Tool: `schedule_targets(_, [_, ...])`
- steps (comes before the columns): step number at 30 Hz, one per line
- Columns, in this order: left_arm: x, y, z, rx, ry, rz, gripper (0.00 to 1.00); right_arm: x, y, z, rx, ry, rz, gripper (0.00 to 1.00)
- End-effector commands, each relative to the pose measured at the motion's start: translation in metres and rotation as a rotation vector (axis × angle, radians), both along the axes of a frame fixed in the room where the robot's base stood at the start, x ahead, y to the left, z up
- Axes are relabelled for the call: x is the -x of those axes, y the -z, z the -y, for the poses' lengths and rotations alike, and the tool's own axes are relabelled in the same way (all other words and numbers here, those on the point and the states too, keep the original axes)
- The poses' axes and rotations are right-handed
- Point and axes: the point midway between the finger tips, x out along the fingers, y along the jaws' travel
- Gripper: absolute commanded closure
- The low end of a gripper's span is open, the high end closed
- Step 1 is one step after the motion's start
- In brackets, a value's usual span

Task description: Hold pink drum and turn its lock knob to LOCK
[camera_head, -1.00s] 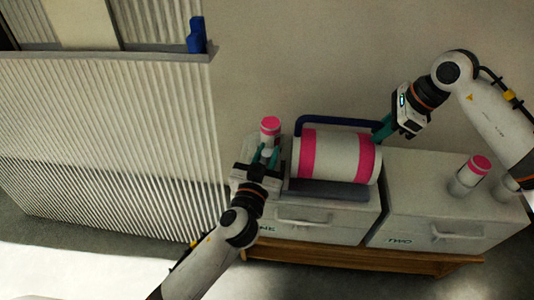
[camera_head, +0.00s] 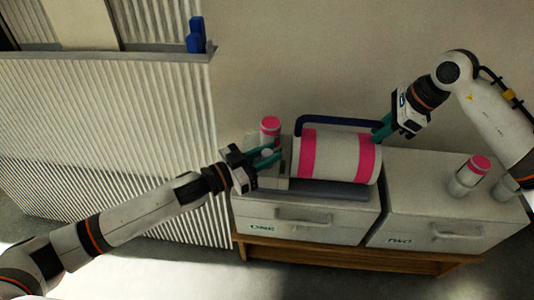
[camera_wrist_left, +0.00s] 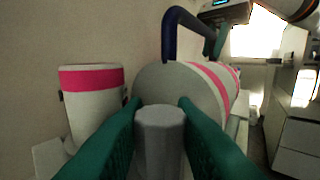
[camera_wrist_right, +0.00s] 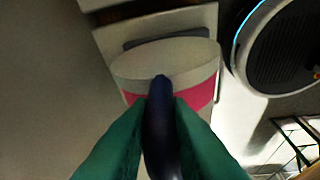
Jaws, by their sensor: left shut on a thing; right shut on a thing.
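The drum (camera_head: 328,156) is a white cylinder with two pink bands, lying on its side in a grey cradle (camera_head: 330,191). A dark blue handle bar (camera_head: 335,119) runs along it. My left gripper (camera_head: 272,155) is at the drum's left end, shut on a light grey faceted knob (camera_wrist_left: 160,122), which stands between its green fingers in the left wrist view. My right gripper (camera_head: 380,134) is at the drum's right end, shut on the blue handle bar (camera_wrist_right: 159,110). No LOCK marking is readable.
The cradle sits on a drawer box marked ONE (camera_head: 303,223); a box marked TWO (camera_head: 430,236) stands to its right, on a wooden bench (camera_head: 340,258). A pink-topped white canister (camera_head: 270,130) stands behind my left fingers, another (camera_head: 470,173) on box TWO. A corrugated panel (camera_head: 110,140) is at left.

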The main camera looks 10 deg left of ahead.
Motion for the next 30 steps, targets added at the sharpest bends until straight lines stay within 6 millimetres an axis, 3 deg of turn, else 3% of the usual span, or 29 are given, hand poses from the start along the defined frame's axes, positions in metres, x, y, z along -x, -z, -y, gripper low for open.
schedule_targets(18, [-0.0015, -0.0009, 0.0001, 0.001, 0.530, 0.002, 0.98, 0.0004, -0.0008, -0.0015, -0.003, -0.002, 0.000, 1.00])
schedule_targets(30, [0.0002, -0.0007, 0.0005, 0.002, 0.689, 0.000, 0.98, 0.0004, -0.0007, -0.0018, -0.004, -0.003, 0.000, 1.00])
